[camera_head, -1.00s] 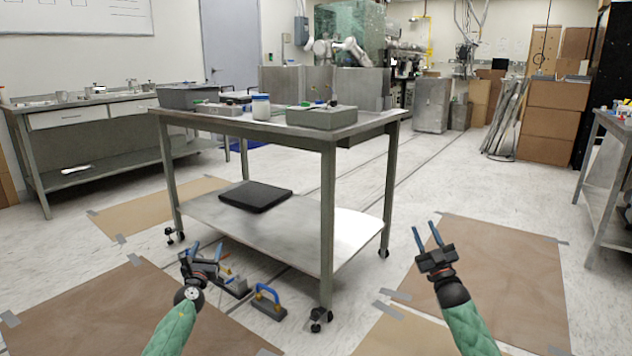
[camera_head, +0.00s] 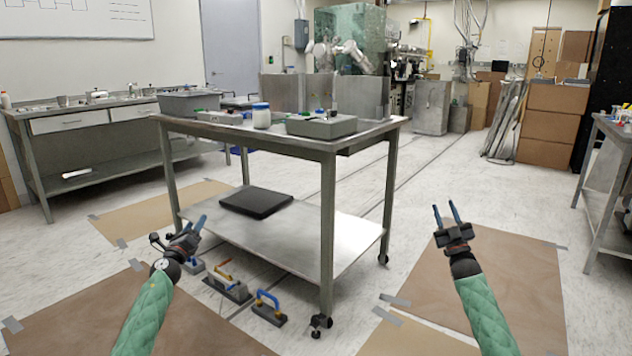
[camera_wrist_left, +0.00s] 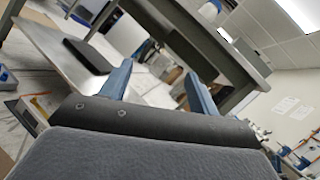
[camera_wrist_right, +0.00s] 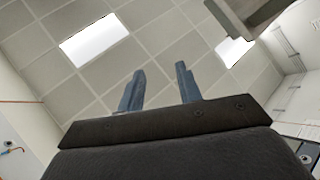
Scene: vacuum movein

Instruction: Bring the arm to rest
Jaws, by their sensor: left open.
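My left gripper (camera_head: 192,228) is in the lower left of the head view, in front of the cart's near left leg. In the left wrist view its two blue fingers (camera_wrist_left: 158,78) stand apart with nothing between them, so it is open. My right gripper (camera_head: 448,213) is to the right of the cart, above brown paper on the floor. In the right wrist view its blue fingers (camera_wrist_right: 160,82) are apart and empty, pointing up toward the ceiling.
A metal cart (camera_head: 270,238) on casters stands ahead with a black flat case (camera_head: 256,201) on its lower shelf. Blue- and orange-handled tools (camera_head: 268,306) lie on the floor before it. A side table (camera_head: 607,180) stands at right.

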